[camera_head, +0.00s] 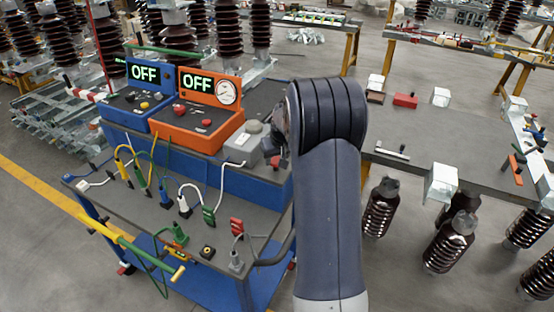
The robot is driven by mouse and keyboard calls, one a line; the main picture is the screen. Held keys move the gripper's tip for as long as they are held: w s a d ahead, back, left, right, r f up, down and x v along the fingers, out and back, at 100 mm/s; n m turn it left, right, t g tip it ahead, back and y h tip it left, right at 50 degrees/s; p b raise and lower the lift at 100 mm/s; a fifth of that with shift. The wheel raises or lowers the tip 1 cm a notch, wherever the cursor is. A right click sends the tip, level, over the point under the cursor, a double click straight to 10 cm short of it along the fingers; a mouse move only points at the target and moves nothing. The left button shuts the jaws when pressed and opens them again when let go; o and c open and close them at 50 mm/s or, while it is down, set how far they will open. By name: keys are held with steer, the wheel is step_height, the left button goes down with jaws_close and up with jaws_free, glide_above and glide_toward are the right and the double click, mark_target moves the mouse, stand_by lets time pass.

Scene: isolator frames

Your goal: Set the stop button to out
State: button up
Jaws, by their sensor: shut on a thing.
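The orange control box (196,128) stands on the blue-sided bench at the left, with a lit OFF display (197,83) and a round dial (227,92). A red round button (179,109) sits on its sloped top, at the left. I cannot tell whether this button is in or out. A blue control box (128,104) beside it also shows OFF and has a small red button (130,97). I cannot tell which button is the stop button.
A grey box with a round top (241,149) stands right of the orange box, close to my arm. Plugs and cables stand on the lower shelf (140,208). A grey table (430,135) with small boxes is at the right. Brown insulators stand around.

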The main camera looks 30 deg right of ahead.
steer(key=shift+w+r, duration=0.1)
steer(key=shift+r, duration=0.45)
steer(key=o, duration=1.4)
steer(key=b+v, duration=0.2)
steer(key=v, duration=0.9)
steer(key=shift+f, duration=0.1)
steer(key=x, duration=0.4)
steer(key=p+x, duration=0.1)
steer(key=x, duration=0.3)
steer(key=p+x, duration=0.1)
steer(key=x, duration=0.3)
steer(key=shift+s+f, duration=0.3)
steer(key=shift+f, duration=0.1)
steer(key=shift+s+r, duration=0.2)
steer(key=shift+r, duration=0.4)
